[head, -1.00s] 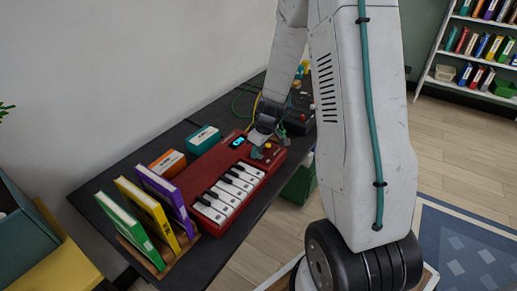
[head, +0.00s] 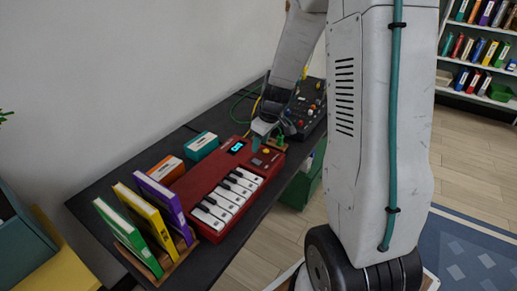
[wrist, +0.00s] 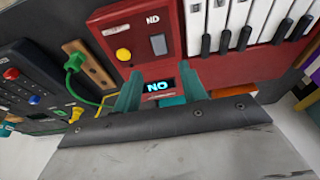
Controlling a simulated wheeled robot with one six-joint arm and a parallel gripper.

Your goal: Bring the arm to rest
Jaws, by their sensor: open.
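My gripper (head: 264,131) is over the far right end of a red keyboard (head: 189,184) on the dark bench, in the head view. Its teal fingers (wrist: 160,92) stand apart with nothing held between them in the wrist view. I cannot tell how far the fingertips are above the panel.
A dark control box (head: 306,108) with knobs and cables stands close by the gripper. A teal box (head: 201,146), an orange box (head: 169,168) and upright books (head: 162,204) crowd the bench's left side. A wall runs behind the bench.

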